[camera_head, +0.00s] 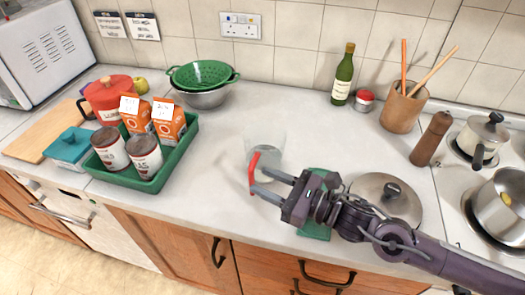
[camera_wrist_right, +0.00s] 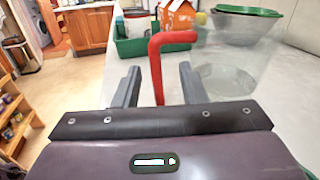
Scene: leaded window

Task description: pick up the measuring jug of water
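The measuring jug (camera_head: 271,147) is clear, with a red handle (camera_head: 253,175), and stands upright on the white worktop. Its water is hard to make out through the clear wall. My right gripper (camera_head: 262,182) reaches in from the right at the handle. In the right wrist view the red handle (camera_wrist_right: 157,72) stands between the two fingers of the gripper (camera_wrist_right: 158,88), with a gap on each side, so the gripper is open. The clear jug body (camera_wrist_right: 225,80) is to the right there. My left gripper is not in view.
A green tray (camera_head: 178,168) with cans and cartons stands left of the jug. A green colander (camera_head: 203,74) in a metal bowl is behind. A pan lid (camera_head: 386,192) and a green cloth (camera_head: 313,228) lie near my right arm. A bottle (camera_head: 343,78) stands further back.

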